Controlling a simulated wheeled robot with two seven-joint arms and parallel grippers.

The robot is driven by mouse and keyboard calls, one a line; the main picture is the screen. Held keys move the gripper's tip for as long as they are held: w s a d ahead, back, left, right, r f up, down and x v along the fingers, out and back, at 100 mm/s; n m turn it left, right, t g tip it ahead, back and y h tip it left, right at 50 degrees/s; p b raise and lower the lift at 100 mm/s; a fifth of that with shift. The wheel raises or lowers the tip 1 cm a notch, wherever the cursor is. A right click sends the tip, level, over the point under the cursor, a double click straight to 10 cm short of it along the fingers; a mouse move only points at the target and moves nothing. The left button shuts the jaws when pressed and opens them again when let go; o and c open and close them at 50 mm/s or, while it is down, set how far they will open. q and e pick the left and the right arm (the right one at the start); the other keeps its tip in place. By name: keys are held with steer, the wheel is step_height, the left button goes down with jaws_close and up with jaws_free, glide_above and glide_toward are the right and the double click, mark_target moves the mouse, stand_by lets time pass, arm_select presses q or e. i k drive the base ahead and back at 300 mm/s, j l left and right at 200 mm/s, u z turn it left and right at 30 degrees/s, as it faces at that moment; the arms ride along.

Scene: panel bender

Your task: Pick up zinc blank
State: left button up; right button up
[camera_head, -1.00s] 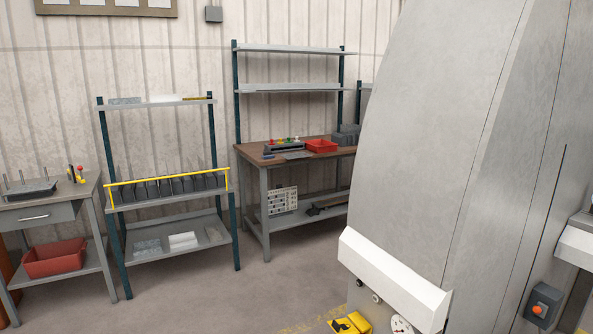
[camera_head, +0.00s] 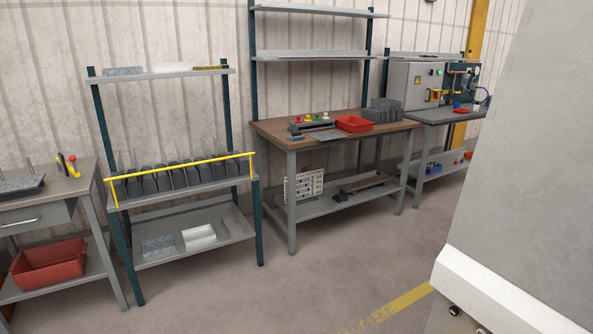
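The zinc blank cannot be told for certain. A flat mottled grey piece (camera_head: 158,247) that looks like zinc lies on the lower shelf of the rack (camera_head: 150,268), beside a white block (camera_head: 199,236). A similar mottled grey piece (camera_head: 123,71) lies on the rack's top shelf, left of a white piece and a brownish-yellow one. Several dark upright plates (camera_head: 180,180) stand in the middle shelf behind a yellow bar (camera_head: 185,178). Neither of my grippers is in view.
A wooden-topped workbench (camera_head: 345,134) with a red tray (camera_head: 354,124) stands right of the rack. A drawer table (camera_head: 75,195) with a red bin (camera_head: 48,266) below stands left. A large grey machine (camera_head: 530,190) fills the right. The floor (camera_head: 300,290) ahead is clear.

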mark_target(331, 135)
steer(key=i+j, duration=0.15)
steer(key=i, duration=0.5)
steer(key=i+j, duration=0.1)
steer(key=i, duration=0.5)
steer(key=i+j, duration=0.15)
steer(key=i, duration=0.5)
steer(key=i+j, duration=0.1)
steer(key=i, duration=0.5)
steer(key=i+l, duration=0.3)
steer(key=i, duration=0.15)
steer(key=i+l, duration=0.3)
steer(key=i+l+z, duration=0.1)
steer(key=i+l, duration=0.2)
steer(key=i, duration=0.25)
steer(key=i+l, duration=0.25)
steer(key=i, duration=0.2)
steer(key=i+l, duration=0.1)
steer(key=l, duration=0.4)
steer(key=i+l, duration=0.1)
steer(key=l, duration=0.4)
steer(key=i+l, duration=0.1)
steer(key=l, duration=0.9)
steer(key=i, duration=0.05)
